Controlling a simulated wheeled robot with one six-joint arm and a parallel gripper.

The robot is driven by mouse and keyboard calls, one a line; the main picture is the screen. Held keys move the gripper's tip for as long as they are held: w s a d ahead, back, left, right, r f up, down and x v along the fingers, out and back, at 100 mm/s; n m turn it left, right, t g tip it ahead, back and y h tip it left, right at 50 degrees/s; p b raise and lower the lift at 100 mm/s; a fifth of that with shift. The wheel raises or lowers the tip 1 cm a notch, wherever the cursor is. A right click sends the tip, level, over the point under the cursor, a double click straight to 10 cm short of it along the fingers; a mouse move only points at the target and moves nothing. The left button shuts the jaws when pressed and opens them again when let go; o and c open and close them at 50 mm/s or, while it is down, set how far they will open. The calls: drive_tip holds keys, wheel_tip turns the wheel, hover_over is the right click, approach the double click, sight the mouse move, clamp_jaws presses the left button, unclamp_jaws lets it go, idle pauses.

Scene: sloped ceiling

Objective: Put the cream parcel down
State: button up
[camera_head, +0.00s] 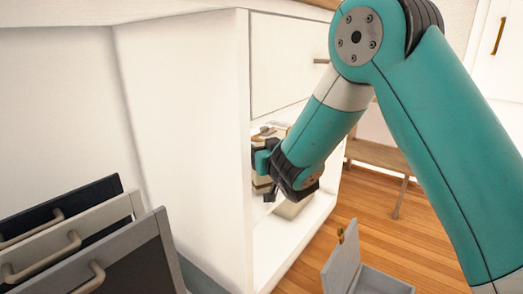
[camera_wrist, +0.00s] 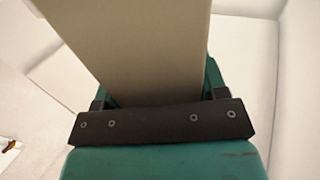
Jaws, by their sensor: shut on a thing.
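The cream parcel (camera_wrist: 130,45) fills the top middle of the wrist view as a plain, flat-sided beige block. My gripper (camera_head: 266,164) is shut on it, with a finger at each side. In the head view my gripper is inside the open compartment of the white cabinet (camera_head: 187,120), under its drawer. There the gripper and wrist hide most of what is held. Whether the parcel touches the compartment floor (camera_head: 282,252) cannot be told.
A drawer front (camera_head: 287,62) closes the space above. Grey and dark panels with handles (camera_head: 75,245) stand at the lower left. An open grey box (camera_head: 362,272) lies on the wooden floor (camera_head: 385,235). A wooden bench (camera_head: 382,156) stands behind at the right.

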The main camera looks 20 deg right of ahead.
drive_tip(key=shift+f, duration=0.2)
drive_tip(key=o, duration=1.4)
drive_tip(key=shift+r, duration=0.1)
drive_tip(key=shift+r, duration=0.1)
drive_tip(key=s+d+f+m+g+h+b, duration=0.1)
drive_tip(key=s+d+g+b, duration=0.15)
drive_tip(key=s, duration=0.45)
drive_tip(key=s+d+f+m+g+h+b, duration=0.1)
drive_tip(key=s+f+m+b, duration=0.1)
drive_tip(key=s+b, duration=0.35)
drive_tip(key=s+a+n+g+y, duration=0.1)
drive_tip(key=s+a+n+g, duration=0.2)
drive_tip(key=s, duration=0.5)
drive_tip(key=s+a+f+n+g+y, duration=0.1)
drive_tip(key=s+a+n+g+y, duration=0.1)
drive_tip(key=s+g, duration=0.4)
drive_tip(key=s+a+n+g+y+p, duration=0.1)
drive_tip(key=s+a+n+g, duration=0.2)
drive_tip(key=s, duration=0.9)
drive_tip(key=shift+a+f+n+g, duration=0.3)
drive_tip(key=shift+n+g, duration=0.1)
drive_tip(key=shift+g, duration=0.85)
